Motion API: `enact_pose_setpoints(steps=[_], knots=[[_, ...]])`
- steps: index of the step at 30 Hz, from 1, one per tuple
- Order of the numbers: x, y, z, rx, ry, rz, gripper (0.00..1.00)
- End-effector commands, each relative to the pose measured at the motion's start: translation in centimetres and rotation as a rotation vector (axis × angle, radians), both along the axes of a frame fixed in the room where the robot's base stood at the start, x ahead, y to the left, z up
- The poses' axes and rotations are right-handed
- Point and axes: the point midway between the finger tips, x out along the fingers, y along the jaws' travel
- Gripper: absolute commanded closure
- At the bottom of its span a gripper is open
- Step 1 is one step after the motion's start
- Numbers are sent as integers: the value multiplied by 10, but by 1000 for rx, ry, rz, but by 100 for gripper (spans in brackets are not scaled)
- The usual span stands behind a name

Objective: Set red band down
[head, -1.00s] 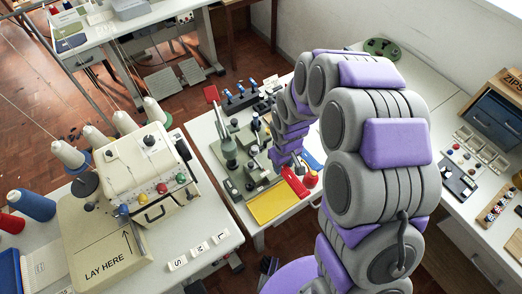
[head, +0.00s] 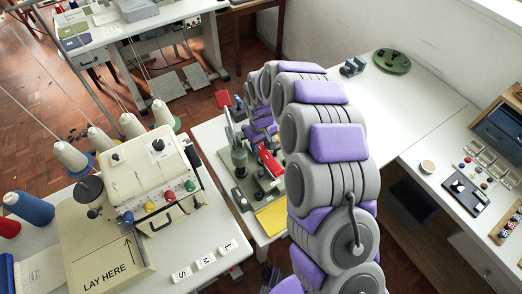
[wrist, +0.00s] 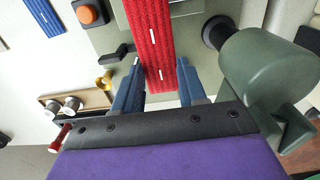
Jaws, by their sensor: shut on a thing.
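The red band (wrist: 150,35) is a ribbed red strip with small white marks. In the wrist view it runs from the top edge down between the two blue fingers of my gripper (wrist: 157,75), which is shut on it. Its lower end is between the fingers, over a grey-green machine plate (wrist: 205,55). In the head view the red band (head: 268,161) shows beside my gripper (head: 264,141), by the green machine. My arm hides part of that station, and I cannot tell whether the band touches the plate.
A rounded green machine part (wrist: 265,75) is close on the right in the wrist view. A blue strip (wrist: 45,15) lies at upper left. A yellow sheet (head: 273,216) lies at the station's front. The cream "LAY HERE" machine (head: 105,245) stands left.

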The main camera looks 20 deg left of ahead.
Motion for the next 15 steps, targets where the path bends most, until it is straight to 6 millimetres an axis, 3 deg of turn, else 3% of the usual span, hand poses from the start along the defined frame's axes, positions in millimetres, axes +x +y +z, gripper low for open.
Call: enact_pose_setpoints(steps=[7,15], knots=[[0,-9,-31,11,2,-2,92],[0,1,-36,-1,-1,-2,92]])
